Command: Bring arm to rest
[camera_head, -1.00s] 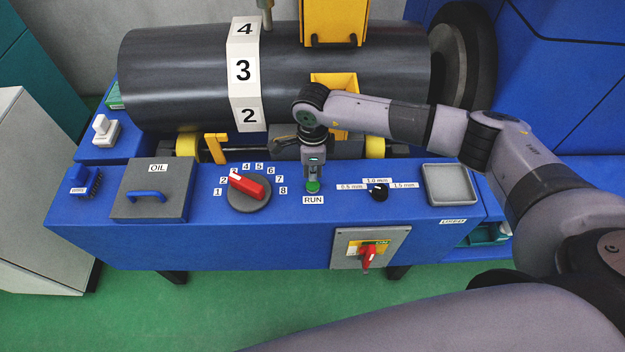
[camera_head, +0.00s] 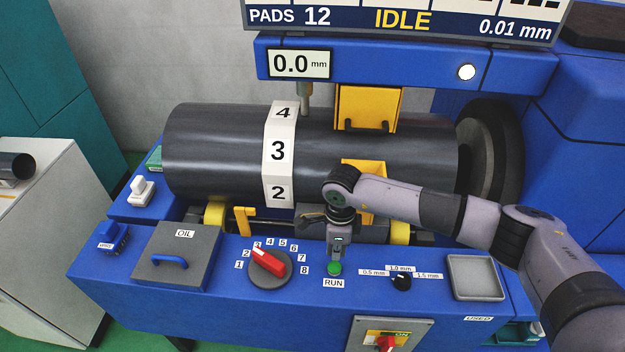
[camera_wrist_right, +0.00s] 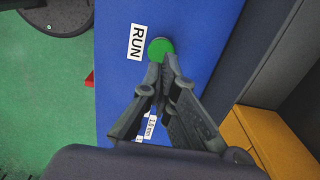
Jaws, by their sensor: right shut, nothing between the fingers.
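My right gripper (camera_head: 335,262) points down at the green RUN button (camera_head: 334,268) on the blue machine's front panel. In the right wrist view my right gripper (camera_wrist_right: 162,72) has its fingertips together, with nothing between them. The tips overlap the lower edge of the green button (camera_wrist_right: 160,49); I cannot tell whether they touch it. My right arm (camera_head: 425,208) reaches in from the right over the panel. My left gripper is not in view.
A dark cylinder (camera_head: 220,150) with a number strip lies behind the panel. A red-handled dial (camera_head: 268,263), OIL box (camera_head: 172,262), small black knob (camera_head: 401,283) and grey tray (camera_head: 474,276) surround the gripper.

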